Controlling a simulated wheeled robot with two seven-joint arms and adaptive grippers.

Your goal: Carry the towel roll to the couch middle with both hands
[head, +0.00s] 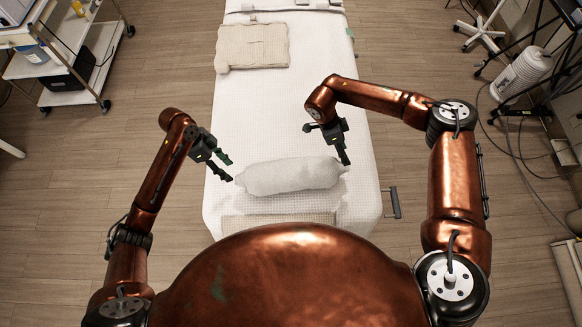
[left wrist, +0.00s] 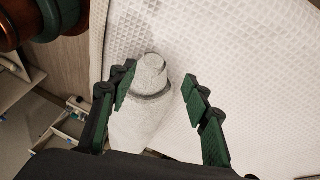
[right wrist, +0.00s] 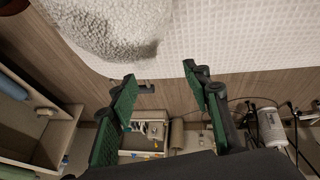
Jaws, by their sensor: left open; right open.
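The white towel roll (head: 290,176) lies crosswise near the front end of the white couch (head: 290,110). My left gripper (head: 229,170) is open at the roll's left end. In the left wrist view the towel roll (left wrist: 142,115) shows between the open fingers, nearer the left one; contact cannot be told. My right gripper (head: 344,157) is open by the roll's right end. In the right wrist view the towel roll (right wrist: 105,25) is at the top left, beyond the open fingers and not between them.
A folded beige towel (head: 252,46) lies on the couch's far left part. The couch's middle is clear. A white trolley (head: 72,42) stands at the far left. A white cylindrical device (head: 522,72) and cables are on the right floor.

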